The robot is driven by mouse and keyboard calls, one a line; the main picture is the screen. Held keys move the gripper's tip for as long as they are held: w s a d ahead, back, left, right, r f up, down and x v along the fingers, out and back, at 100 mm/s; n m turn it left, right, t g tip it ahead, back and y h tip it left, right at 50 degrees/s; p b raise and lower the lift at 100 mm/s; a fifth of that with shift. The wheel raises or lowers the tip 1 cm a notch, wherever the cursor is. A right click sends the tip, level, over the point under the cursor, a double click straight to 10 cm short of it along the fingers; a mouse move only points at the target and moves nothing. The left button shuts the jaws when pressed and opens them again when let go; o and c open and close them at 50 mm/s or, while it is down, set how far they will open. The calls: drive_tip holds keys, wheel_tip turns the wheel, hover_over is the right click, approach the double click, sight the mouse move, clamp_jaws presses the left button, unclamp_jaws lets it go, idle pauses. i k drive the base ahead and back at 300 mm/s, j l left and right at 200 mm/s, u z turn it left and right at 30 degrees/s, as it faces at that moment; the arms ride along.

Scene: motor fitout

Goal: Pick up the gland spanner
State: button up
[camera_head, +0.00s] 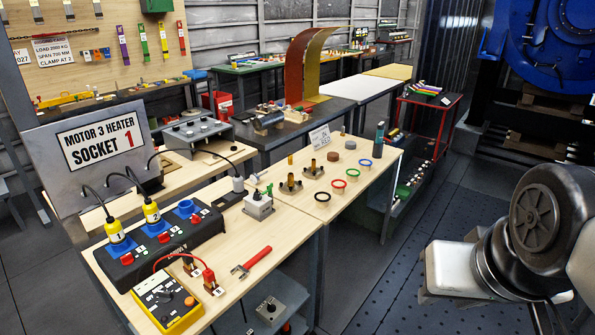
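A red-handled spanner with a grey open jaw, which looks like the gland spanner (251,262), lies flat on the near light-wood bench (285,237). Its handle points up and to the right, and its jaw is at the lower left. Nothing covers it. Part of my arm (537,222) shows at the right edge, well apart from the bench. My gripper is not in view.
The wood right of the spanner is clear to the bench edge. Coloured rings (338,184) lie on the adjoining bench.

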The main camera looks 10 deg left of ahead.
sight(247, 265)
drive_tip(key=u, duration=1.1)
drive_tip(key=i+j, duration=0.1)
drive_tip(key=i, duration=0.45)
drive_tip(key=l+z, duration=0.05)
